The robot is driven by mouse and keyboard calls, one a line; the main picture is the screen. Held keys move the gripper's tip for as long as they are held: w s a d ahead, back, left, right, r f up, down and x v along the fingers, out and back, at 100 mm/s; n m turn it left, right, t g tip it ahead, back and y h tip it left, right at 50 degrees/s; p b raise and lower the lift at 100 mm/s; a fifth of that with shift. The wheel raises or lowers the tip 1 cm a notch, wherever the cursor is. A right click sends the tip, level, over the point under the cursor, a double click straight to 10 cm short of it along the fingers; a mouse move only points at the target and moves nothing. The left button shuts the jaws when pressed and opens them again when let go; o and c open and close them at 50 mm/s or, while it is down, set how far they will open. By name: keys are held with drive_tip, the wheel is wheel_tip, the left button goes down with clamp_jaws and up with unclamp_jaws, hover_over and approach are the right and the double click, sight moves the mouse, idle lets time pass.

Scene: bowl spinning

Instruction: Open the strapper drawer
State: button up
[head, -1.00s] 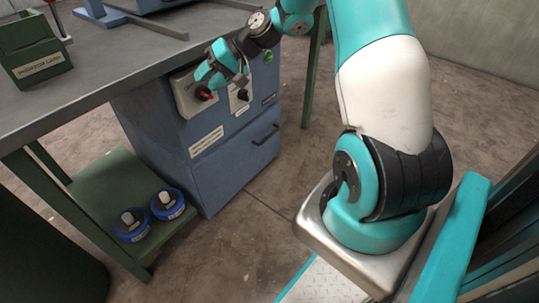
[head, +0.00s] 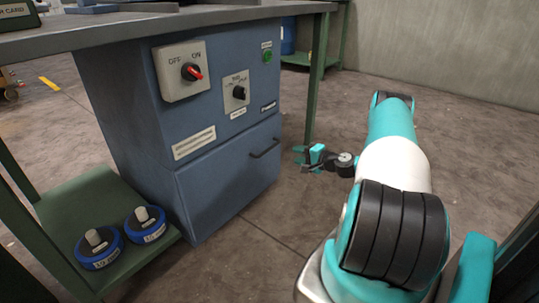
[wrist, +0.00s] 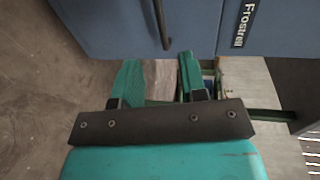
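The strapper (head: 125,110) is a blue cabinet under the grey tabletop. Its drawer (head: 215,195) is the lower front panel and looks closed, flush with the cabinet. A dark bar handle (head: 265,149) sits near the top of the drawer front. My gripper (head: 302,156) is just right of the handle in the head view, apart from it. In the wrist view my gripper (wrist: 158,64) has its two teal fingers apart with nothing between them. The handle (wrist: 162,25) shows just beyond the fingertips, roughly in line with the gap, against the blue drawer front (wrist: 105,22).
A red switch (head: 191,72) on the OFF/ON plate points toward ON. A dial (head: 239,93) and a green button (head: 267,57) are also on the panel. Two blue reels (head: 99,247) lie on a green shelf (head: 60,205). A green table leg (head: 316,80) stands behind my gripper. Floor before the drawer is clear.

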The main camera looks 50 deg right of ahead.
sight(270, 149)
drive_tip(key=shift+b+x, duration=3.1)
drive_tip(key=shift+x, duration=3.9)
drive_tip(key=shift+a, duration=0.1)
drive_tip(key=shift+c, duration=0.5)
clamp_jaws()
